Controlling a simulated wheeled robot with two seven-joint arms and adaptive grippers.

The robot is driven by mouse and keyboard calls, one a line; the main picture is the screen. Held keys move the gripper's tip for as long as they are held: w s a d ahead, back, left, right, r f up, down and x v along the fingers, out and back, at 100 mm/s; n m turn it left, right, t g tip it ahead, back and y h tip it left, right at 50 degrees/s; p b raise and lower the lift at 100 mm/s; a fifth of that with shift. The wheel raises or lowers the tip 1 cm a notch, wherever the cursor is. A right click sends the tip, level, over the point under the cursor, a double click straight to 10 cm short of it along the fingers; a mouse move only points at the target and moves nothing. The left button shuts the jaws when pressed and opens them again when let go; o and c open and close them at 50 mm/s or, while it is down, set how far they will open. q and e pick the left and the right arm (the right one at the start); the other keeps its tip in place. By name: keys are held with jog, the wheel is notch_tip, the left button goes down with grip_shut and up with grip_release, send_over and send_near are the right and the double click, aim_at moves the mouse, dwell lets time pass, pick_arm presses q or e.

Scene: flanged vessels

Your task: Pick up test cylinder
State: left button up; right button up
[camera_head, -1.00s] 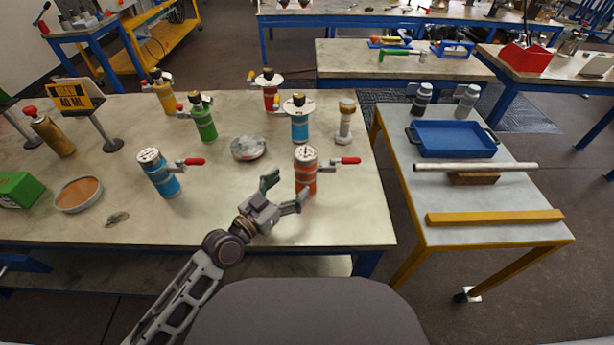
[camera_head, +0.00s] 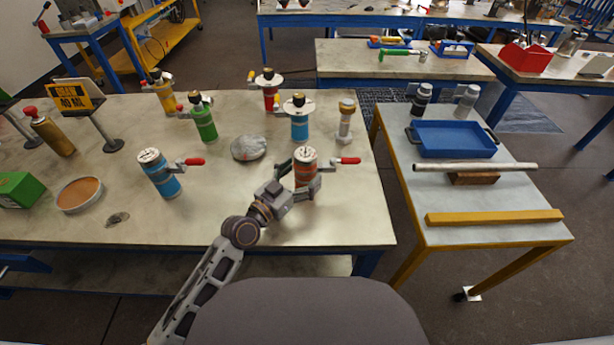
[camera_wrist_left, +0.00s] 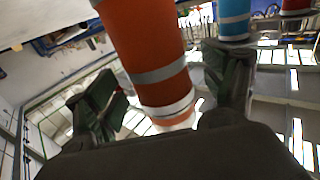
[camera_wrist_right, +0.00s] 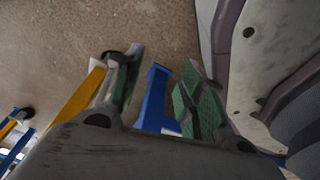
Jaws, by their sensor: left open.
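An orange cylinder (camera_head: 305,165) with a pale perforated top and a red-handled side valve stands upright near the front right of the main table. My left gripper (camera_head: 302,181) is open, with its fingers on either side of this cylinder's body. In the left wrist view the orange cylinder (camera_wrist_left: 150,50), with grey bands, lies between the two spread green-padded fingers (camera_wrist_left: 162,90). Whether either pad touches it I cannot tell. My right gripper (camera_wrist_right: 165,90) shows only in its own wrist view, open and empty, with floor and table legs beyond.
A blue cylinder (camera_head: 159,174) stands left, a green one (camera_head: 204,120) and a light-blue one (camera_head: 299,124) behind. A grey disc (camera_head: 248,148) lies between. A side table (camera_head: 480,190) at right holds a blue tray (camera_head: 452,139), a rod and a yellow bar.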

jog(key=shift+w+r, duration=0.1)
jog(key=shift+w, duration=0.45)
jog(key=shift+s, duration=0.1)
